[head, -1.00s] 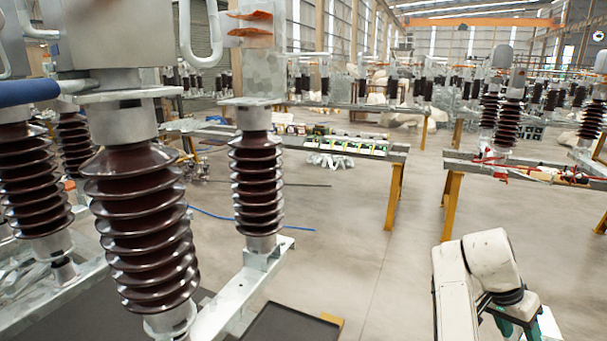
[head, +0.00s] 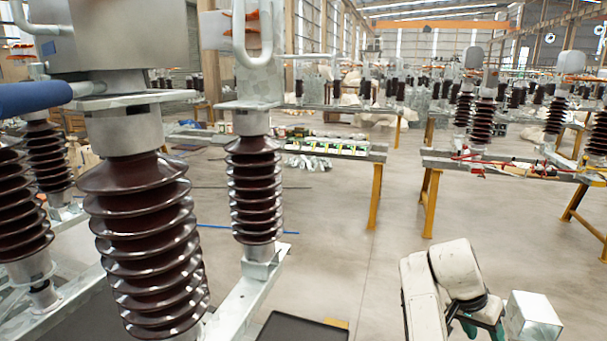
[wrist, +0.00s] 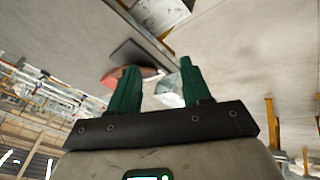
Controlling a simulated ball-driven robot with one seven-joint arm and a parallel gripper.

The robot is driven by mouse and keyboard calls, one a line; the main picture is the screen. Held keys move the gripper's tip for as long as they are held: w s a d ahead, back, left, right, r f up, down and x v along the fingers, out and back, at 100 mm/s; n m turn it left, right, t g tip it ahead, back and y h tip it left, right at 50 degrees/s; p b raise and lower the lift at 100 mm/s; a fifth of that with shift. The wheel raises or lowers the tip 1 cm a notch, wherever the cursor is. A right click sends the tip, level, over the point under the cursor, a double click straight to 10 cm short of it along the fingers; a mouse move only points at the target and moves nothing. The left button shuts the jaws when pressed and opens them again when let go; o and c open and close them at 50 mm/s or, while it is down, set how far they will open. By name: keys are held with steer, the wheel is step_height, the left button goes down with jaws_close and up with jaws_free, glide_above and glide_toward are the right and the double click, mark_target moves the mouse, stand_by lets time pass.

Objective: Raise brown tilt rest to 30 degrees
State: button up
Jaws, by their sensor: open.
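My gripper (wrist: 158,66) shows in the wrist view with two green fingers spread apart and nothing held between them. Beyond the left finger lies a reddish-brown rounded piece (wrist: 113,78), partly hidden by that finger. I cannot tell whether it is the brown tilt rest. A dark flat panel (wrist: 140,57) lies just above it in the picture. In the head view no tilt rest can be made out for sure. My pale arm is at the bottom right there, with a bit of green at its end, the fingers mostly hidden.
Brown ribbed insulators (head: 150,235) on metal frames fill the left side. A dark flat tray (head: 300,329) is at the bottom middle. A pale box (head: 533,316) stands right of my arm. Benches with yellow legs (head: 431,205) stand farther back. The grey floor between is clear.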

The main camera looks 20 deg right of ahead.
steer(key=s+a+f+n+t+y, duration=0.1)
steer(key=s+a+f+n+t, duration=0.1)
steer(key=s+a+f+n, duration=0.65)
steer(key=s+a+f+n+y, duration=0.2)
steer(key=s+a+f, duration=0.1)
steer(key=s+a, duration=0.4)
steer(key=s+a+f+n+t+y, duration=0.1)
steer(key=s+a+f+n+y, duration=0.1)
steer(key=s+a, duration=0.6)
steer(key=shift+s+f+n, duration=0.45)
steer(key=shift+s+f, duration=0.15)
steer(key=shift+f, duration=0.1)
steer(key=shift+a, duration=0.1)
steer(key=shift+c, duration=0.5)
